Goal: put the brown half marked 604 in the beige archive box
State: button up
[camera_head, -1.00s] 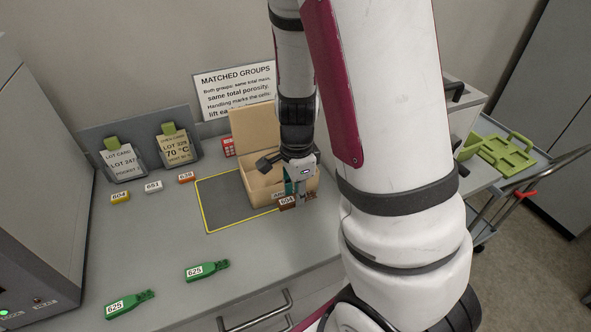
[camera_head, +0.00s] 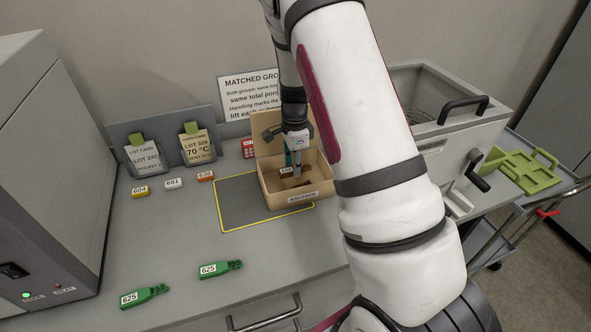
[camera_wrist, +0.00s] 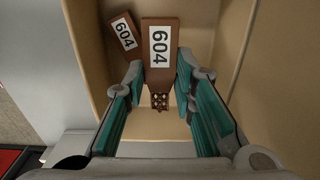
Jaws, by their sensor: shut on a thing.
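The beige archive box (camera_head: 290,196) stands open on the counter with its lid up at the back. My gripper (camera_head: 296,172) points down into its opening. In the wrist view, my gripper (camera_wrist: 165,105) is shut on a brown half marked 604 (camera_wrist: 160,65), between the teal finger pads, with its lattice end toward me. A second brown half marked 604 (camera_wrist: 122,32) lies tilted beside it, inside the box. I cannot tell whether the held half touches the box floor.
Two green pieces marked 625 (camera_head: 220,269) lie at the front. A grey bath (camera_head: 440,140) stands right of the box. The front counter is mostly clear.

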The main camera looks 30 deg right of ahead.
jog(key=shift+f, duration=1.05)
jog(key=shift+f, duration=0.4)
jog(key=shift+f, duration=0.25)
jog(key=o, duration=0.8)
jog(key=shift+o, duration=0.2)
